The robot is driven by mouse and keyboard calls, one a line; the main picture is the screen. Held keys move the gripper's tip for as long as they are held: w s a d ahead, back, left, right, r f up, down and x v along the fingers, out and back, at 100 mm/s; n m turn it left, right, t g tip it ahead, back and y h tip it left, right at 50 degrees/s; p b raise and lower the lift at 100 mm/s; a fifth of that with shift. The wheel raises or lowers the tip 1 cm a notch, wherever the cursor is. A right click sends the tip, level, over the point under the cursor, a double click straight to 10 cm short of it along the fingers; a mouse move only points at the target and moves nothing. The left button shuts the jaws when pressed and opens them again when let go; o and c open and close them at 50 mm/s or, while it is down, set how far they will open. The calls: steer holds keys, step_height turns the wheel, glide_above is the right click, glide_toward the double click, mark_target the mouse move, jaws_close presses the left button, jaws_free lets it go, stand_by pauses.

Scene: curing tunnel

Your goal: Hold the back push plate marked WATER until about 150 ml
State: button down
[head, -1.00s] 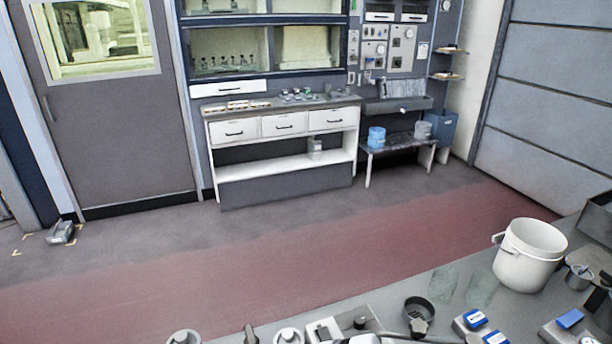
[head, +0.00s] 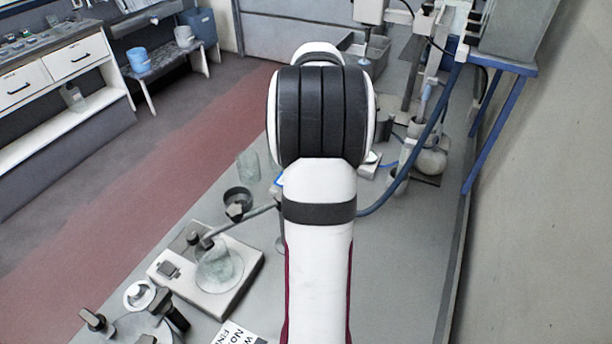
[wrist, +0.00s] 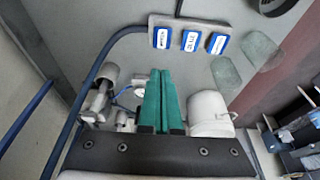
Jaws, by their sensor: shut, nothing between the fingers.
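Three blue push plates sit in a row on a grey strip at the top of the wrist view: a left one (wrist: 163,39), a middle one (wrist: 190,41) and a right one (wrist: 217,44). Each has a white label, too small to read surely, so I cannot tell which says WATER. My gripper (wrist: 160,72) has green fingers pressed together, empty, with tips just below the left and middle plates in the picture. Contact is not visible. In the head view my arm hides the gripper and nearly all of the plates.
A white bucket (wrist: 208,115) stands right of my fingers in the wrist view, near two clear glass vessels (wrist: 228,72). A blue tube curves along the left. In the head view, a scale (head: 213,283) with a glass vessel stands left of my arm; stands and flasks (head: 430,160) stand right.

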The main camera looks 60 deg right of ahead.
steer(key=x, duration=0.8)
steer(key=a+x, duration=0.1)
steer(key=x, duration=0.3)
steer(key=shift+d+f, duration=0.1)
steer(key=shift+f, duration=0.95)
